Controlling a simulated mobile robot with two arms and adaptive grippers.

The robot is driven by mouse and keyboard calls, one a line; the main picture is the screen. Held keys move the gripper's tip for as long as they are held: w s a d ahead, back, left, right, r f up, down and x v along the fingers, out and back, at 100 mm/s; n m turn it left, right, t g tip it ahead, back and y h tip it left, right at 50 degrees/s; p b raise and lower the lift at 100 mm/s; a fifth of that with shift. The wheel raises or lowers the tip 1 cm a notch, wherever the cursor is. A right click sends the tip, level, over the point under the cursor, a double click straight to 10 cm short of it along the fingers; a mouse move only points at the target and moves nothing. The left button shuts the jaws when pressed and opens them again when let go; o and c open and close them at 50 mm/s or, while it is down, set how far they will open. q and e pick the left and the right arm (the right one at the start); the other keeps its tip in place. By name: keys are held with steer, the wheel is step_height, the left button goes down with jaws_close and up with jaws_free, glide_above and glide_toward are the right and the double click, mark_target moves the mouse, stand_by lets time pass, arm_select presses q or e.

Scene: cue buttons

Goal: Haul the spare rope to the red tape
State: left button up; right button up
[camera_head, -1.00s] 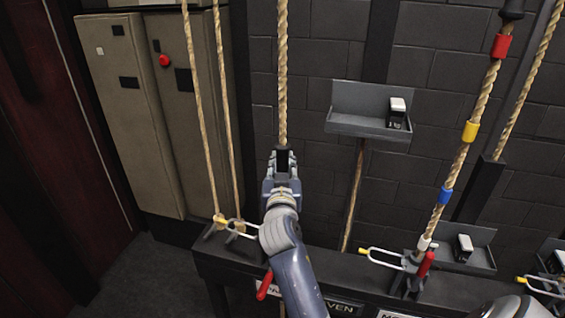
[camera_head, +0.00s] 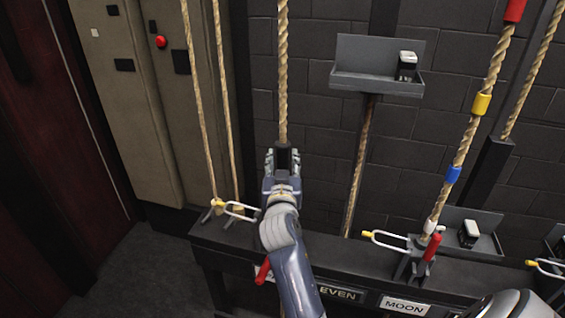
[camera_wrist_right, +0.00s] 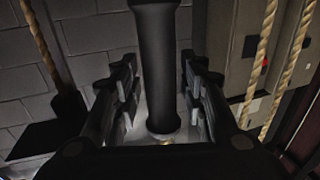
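The taped rope hangs at the right in the head view, with red tape (camera_head: 514,10) at the top edge, then yellow tape (camera_head: 481,104) and blue tape (camera_head: 453,174). Another rope (camera_head: 283,75) hangs in the middle and ends in a black sleeve (camera_head: 283,155). I cannot tell which rope is the spare one. My right gripper (camera_head: 283,160) is at this sleeve. In the right wrist view the black sleeve (camera_wrist_right: 158,70) stands between the gripper's two spread fingers, with narrow gaps beside it. My left gripper is out of view.
A dark rail (camera_head: 225,246) carries rope locks with wire loops and red handles (camera_head: 432,247). Labels on it read partly "EVEN" and "MOON" (camera_head: 404,306). A grey shelf box (camera_head: 376,80) is on the brick wall. Two ropes (camera_head: 228,120) hang left of my gripper, before a beige cabinet (camera_head: 125,100).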

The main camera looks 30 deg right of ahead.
mark_target(283, 130)
steer(key=shift+w, duration=0.1)
steer(key=shift+r, duration=0.2)
step_height(283, 130, up, 10)
steer(key=shift+f, duration=0.2)
stand_by(0.4)
steer(key=shift+f, duration=0.1)
stand_by(0.6)
